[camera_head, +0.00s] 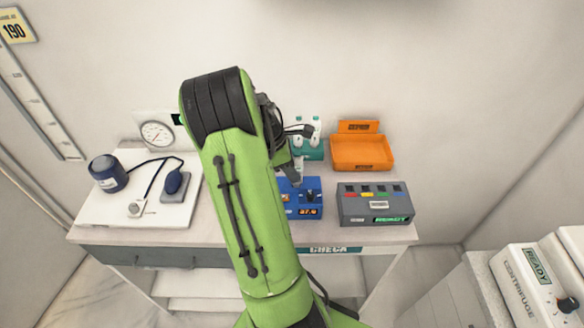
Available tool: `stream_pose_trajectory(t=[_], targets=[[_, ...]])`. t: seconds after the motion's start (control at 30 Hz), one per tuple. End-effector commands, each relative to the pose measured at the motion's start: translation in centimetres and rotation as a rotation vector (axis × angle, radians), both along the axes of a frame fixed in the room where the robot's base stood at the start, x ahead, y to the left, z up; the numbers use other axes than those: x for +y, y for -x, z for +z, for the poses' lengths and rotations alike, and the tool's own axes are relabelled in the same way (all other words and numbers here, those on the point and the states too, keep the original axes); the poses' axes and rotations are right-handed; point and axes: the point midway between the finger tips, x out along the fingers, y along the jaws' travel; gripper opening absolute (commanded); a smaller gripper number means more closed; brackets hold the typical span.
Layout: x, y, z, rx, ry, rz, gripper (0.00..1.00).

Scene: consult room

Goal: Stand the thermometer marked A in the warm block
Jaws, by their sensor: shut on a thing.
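My gripper (293,172) points down over the blue warm block (305,212) and is mostly hidden behind my green arm. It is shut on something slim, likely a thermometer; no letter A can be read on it. I cannot tell whether the held thing is above the block or in it. The block has a small orange lit display and a black knob on its front; its left part is hidden by my arm. Behind it, white thermometers (315,128) with teal tops stand in a teal holder (314,153), partly covered by my gripper.
An orange tray (361,166) stands at the back right. A grey box (376,207) with coloured marks stands right of the block. A white board (160,214) with a blood pressure cuff (108,174) lies at the left. A centrifuge (540,285) stands at the lower right.

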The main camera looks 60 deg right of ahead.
Motion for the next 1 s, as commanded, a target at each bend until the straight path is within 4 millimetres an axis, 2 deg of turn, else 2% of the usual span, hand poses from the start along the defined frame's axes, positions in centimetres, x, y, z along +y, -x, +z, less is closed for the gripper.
stream_pose_trajectory(t=[0.3,0.33,0.5,0.8,0.87,1.0], targets=[[0.0,0.0,-0.2,0.0,0.0,0.0,0.0],[0.0,0.0,-0.2,0.0,0.0,0.0,0.35],[0.0,0.0,-0.2,0.0,0.0,0.0,0.6],[0.0,-0.1,0.0,0.0,0.0,0.001,0.6],[0.2,-0.3,0.7,-0.001,0.001,0.002,0.6],[0.8,-1.5,3.9,-0.003,0.004,0.005,0.6]])
